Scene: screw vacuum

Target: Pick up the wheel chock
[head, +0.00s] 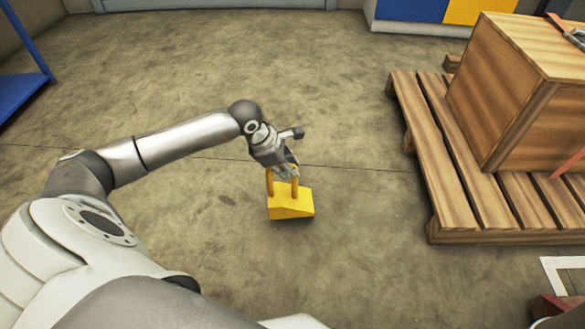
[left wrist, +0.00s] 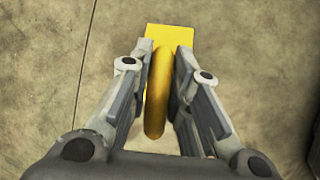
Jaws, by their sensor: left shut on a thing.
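The yellow wheel chock (head: 291,203) is a wedge-shaped block with a yellow handle on top, near the middle of the head view. My left gripper (head: 283,173) reaches down to it from above and is shut on its handle. In the left wrist view, the handle of the chock (left wrist: 159,90) runs between the two fingers of the gripper (left wrist: 165,65), and the yellow block shows beyond the fingertips. I cannot tell whether the chock touches the floor. My right gripper is not in view.
A wooden pallet (head: 450,180) with a wooden crate (head: 510,90) on it stands at the right. A blue frame (head: 22,85) stands at the far left. The concrete floor (head: 200,70) around the chock is clear.

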